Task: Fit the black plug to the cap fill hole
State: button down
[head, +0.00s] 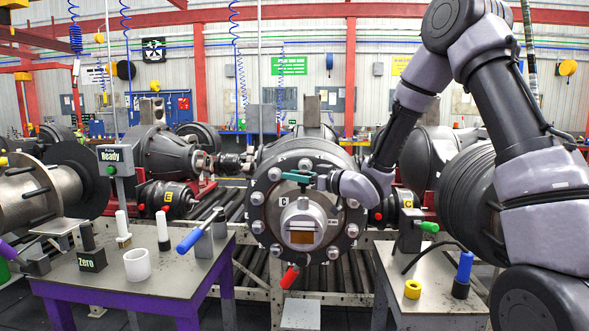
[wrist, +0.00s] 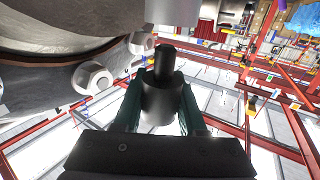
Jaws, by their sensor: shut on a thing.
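My gripper (head: 298,177), with teal fingers, is in front of the upper part of the axle hub's bolted flange (head: 262,215), above the silver cap (head: 303,222). The cap is at the hub's middle and has an amber window on its front. In the wrist view the gripper (wrist: 160,98) is shut on the black plug (wrist: 160,103), a dark cylinder with a narrower end pointing away from the palm. A pale, bright surface lies beyond the plug's narrow end. I cannot make out the fill hole, nor whether the plug touches the cap.
Large flange bolts (wrist: 92,77) are close to the left of the gripper in the wrist view. A purple-edged table (head: 190,275) at left holds a white ring (head: 137,265), a black "Zero" block (head: 92,260) and a blue-handled tool (head: 190,240). A right table holds a yellow ring (head: 412,289).

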jog(key=shift+f, duration=1.85)
jog(key=shift+f, duration=0.2)
jog(key=shift+c, duration=2)
grip_release()
jog(key=shift+d, duration=0.1)
jog(key=v, duration=0.9)
jog(key=shift+s+d, duration=0.15)
jog(key=shift+s, duration=0.05)
jog(key=shift+s+d, duration=0.4)
jog(key=shift+d, duration=0.05)
